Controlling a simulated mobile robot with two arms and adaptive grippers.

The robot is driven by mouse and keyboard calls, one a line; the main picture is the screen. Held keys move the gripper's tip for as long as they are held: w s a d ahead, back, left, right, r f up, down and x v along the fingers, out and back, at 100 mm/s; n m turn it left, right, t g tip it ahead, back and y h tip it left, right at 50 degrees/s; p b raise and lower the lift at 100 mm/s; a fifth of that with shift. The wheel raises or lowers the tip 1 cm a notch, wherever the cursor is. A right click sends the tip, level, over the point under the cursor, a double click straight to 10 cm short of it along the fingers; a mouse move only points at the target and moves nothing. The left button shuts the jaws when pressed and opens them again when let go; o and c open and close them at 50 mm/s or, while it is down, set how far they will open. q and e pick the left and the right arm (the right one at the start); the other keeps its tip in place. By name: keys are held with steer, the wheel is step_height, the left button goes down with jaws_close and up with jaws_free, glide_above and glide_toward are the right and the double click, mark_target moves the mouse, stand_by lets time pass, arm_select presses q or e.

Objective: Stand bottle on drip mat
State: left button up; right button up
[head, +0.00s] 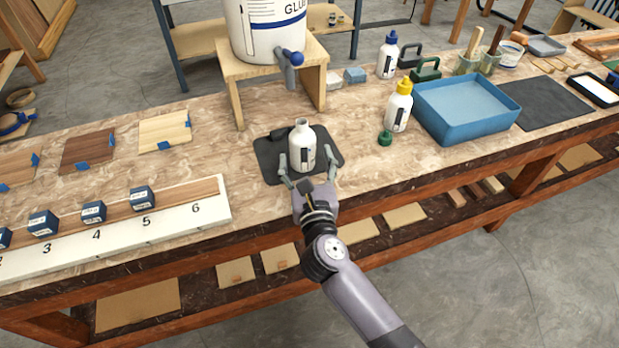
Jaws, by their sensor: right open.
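A white bottle (302,144) with an open neck and a dark label stands upright on the dark drip mat (265,158), in front of the glue bucket's stand. My right gripper (306,160) comes in from the front and is open. Its two fingers are spread to the left and right of the bottle's lower part, and I cannot tell whether either touches it. The gripper hides some of the mat's front part. My left gripper is not in view.
To the right are a green cap (385,138), a yellow-capped bottle (399,107) and a blue tray (465,132). A numbered board (170,222) lies front left.

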steer(key=s, duration=0.6)
steer(key=shift+s+d, duration=0.15)
steer(key=shift+d, duration=0.2)
